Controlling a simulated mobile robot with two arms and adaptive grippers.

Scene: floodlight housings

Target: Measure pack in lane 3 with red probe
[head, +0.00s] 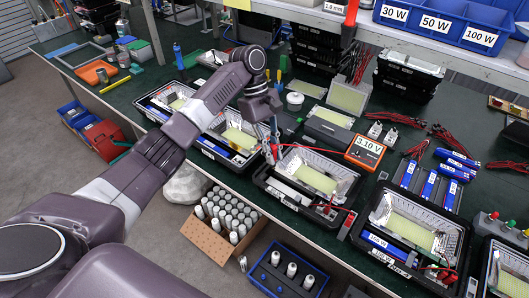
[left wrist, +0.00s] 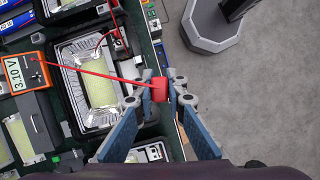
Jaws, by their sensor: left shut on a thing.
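My left gripper (head: 273,145) is shut on the red probe (head: 270,153); the left wrist view shows the red probe (left wrist: 160,90) between its fingertips. A red lead runs from the probe to the orange meter (head: 366,152), whose display reads 3.10 V; the meter also shows in the left wrist view (left wrist: 17,72). The gripper is above the left end of an open black housing (head: 337,207) with a reflector and yellow panel. A white pack (head: 291,193) lies along its near side. Contact between probe tip and pack cannot be told. No lane numbers are readable.
Other open housings stand to the left (head: 232,134) and right (head: 416,222) along the green bench. Blue packs (head: 428,184) lie at the right. A cardboard box of white cylinders (head: 212,240) and a dark blue tray (head: 268,284) stand below the bench's front edge.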

